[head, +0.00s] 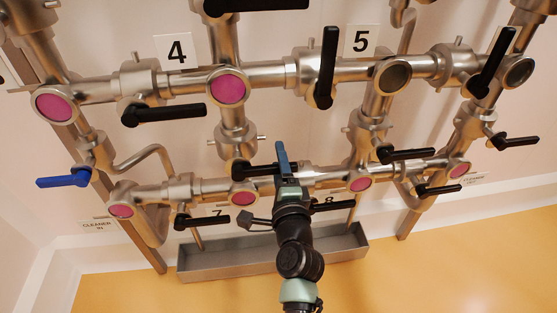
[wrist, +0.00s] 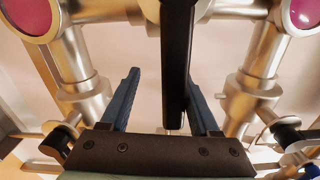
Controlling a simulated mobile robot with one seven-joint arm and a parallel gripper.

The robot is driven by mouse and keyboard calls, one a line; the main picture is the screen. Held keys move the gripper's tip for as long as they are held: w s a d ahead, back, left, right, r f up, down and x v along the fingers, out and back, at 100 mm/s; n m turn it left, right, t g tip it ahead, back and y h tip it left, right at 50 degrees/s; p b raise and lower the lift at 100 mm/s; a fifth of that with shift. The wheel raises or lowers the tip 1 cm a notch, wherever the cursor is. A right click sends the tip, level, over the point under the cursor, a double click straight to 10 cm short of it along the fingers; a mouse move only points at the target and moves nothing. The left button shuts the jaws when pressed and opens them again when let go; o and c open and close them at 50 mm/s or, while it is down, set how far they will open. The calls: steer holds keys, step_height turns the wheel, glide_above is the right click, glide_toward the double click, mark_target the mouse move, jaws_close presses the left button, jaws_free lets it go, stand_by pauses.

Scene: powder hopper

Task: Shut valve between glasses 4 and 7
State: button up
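Glass 4 (head: 228,88) is a pink sight glass beside the "4" sign. Glass 7 (head: 243,196) is the pink one below it, above the "7" sign. The valve between them (head: 236,140) sits on the upright pipe; its black handle (head: 252,169) points right, crosswise to that pipe. My gripper (head: 283,165) is at the handle's free end and hides part of it. In the wrist view the handle (wrist: 178,60) hangs down between the two blue fingers (wrist: 162,105), nearer the right finger, with a wide gap at the left. The gripper is open.
Other black handles surround it: one upright at the 4-5 pipe (head: 326,68), one below glass 7 (head: 200,221), one right of my gripper (head: 332,206). A blue handle (head: 62,181) is far left. A metal trough (head: 222,273) lies below the pipes.

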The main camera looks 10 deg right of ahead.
stand_by(0.3)
steer(key=s, duration=1.3)
steer(key=shift+p, duration=0.3)
